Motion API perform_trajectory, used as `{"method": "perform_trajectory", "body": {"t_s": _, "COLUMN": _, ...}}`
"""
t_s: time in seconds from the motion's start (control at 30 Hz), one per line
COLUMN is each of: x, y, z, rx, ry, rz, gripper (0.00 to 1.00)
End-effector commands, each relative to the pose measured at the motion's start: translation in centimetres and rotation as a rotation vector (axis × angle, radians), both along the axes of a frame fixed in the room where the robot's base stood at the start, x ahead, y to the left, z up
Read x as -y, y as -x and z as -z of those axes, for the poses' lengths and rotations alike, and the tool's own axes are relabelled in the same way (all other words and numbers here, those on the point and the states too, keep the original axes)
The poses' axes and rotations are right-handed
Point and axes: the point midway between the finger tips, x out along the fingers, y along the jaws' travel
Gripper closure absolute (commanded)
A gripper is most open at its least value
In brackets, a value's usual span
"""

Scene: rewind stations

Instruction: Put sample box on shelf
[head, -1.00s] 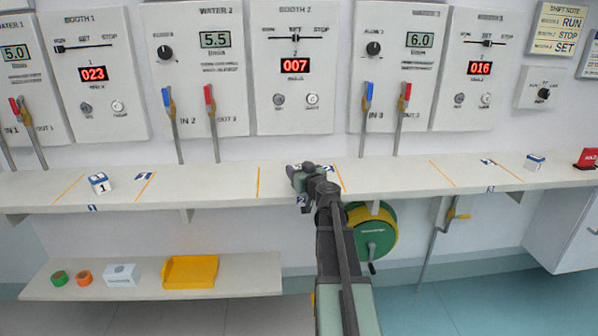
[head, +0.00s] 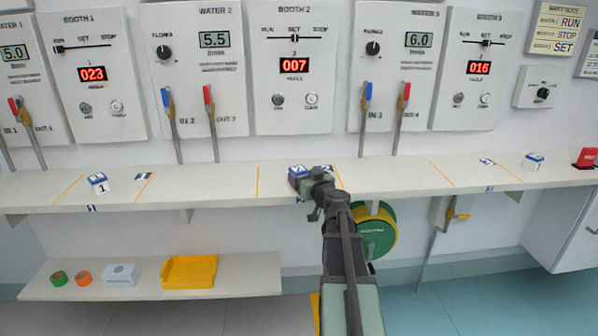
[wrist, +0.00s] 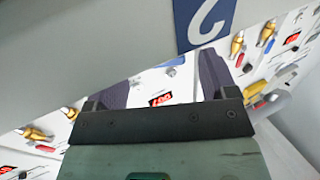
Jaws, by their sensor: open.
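A small white sample box with a blue top (head: 298,171) sits on the long white shelf (head: 220,187), in the bay between two orange lines below booth 2. My gripper (head: 314,188) is at the shelf's front edge, just right of and in front of this box, and partly covers it. In the wrist view my gripper (wrist: 165,82) has its two dark fingers apart, with wall panels showing between them. The shelf's underside or front and a blue plate marked 2 (wrist: 205,20) fill the top of that view. Whether the fingers touch the box is hidden.
Valve levers (head: 211,115) rise behind the shelf. A green reel (head: 376,232) hangs below. A lower shelf (head: 235,281) holds tapes and a yellow tray (head: 189,271).

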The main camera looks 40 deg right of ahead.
Motion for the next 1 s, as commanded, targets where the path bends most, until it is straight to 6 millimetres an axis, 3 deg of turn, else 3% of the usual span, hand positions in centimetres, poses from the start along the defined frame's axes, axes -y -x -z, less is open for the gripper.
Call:
{"method": "perform_trajectory", "body": {"t_s": 0.1, "x": -0.9, "y": 3.6, "z": 0.0, "rx": 0.0, "ry": 0.0, "rz": 0.002, "gripper": 0.22}}
{"method": "perform_trajectory", "body": {"t_s": 0.3, "x": -1.6, "y": 7.1, "z": 0.0, "rx": 0.0, "ry": 0.0, "rz": 0.0, "gripper": 0.22}}
{"method": "perform_trajectory", "body": {"t_s": 0.6, "x": -1.7, "y": 7.5, "z": 0.0, "rx": -0.001, "ry": 0.0, "rz": -0.002, "gripper": 0.22}}
{"method": "perform_trajectory", "body": {"t_s": 0.67, "x": -2.4, "y": 7.2, "z": 0.2, "rx": -0.009, "ry": -0.005, "rz": -0.023, "gripper": 0.22}}
{"method": "perform_trajectory", "body": {"t_s": 0.77, "x": -6.9, "y": 5.4, "z": 1.4, "rx": -0.075, "ry": -0.037, "rz": -0.144, "gripper": 0.22}}
{"method": "perform_trajectory", "body": {"t_s": 0.83, "x": -12.7, "y": 3.8, "z": 3.2, "rx": -0.181, "ry": -0.082, "rz": -0.288, "gripper": 0.22}}
{"method": "perform_trajectory", "body": {"t_s": 0.87, "x": -15.8, "y": 3.4, "z": 4.3, "rx": -0.251, "ry": -0.107, "rz": -0.36, "gripper": 0.22}}
{"method": "perform_trajectory", "body": {"t_s": 0.93, "x": -24.0, "y": 3.4, "z": 7.7, "rx": -0.482, "ry": -0.172, "rz": -0.523, "gripper": 0.22}}
{"method": "perform_trajectory", "body": {"t_s": 1.0, "x": -31.6, "y": 5.7, "z": 11.6, "rx": -0.798, "ry": -0.225, "rz": -0.611, "gripper": 0.22}}
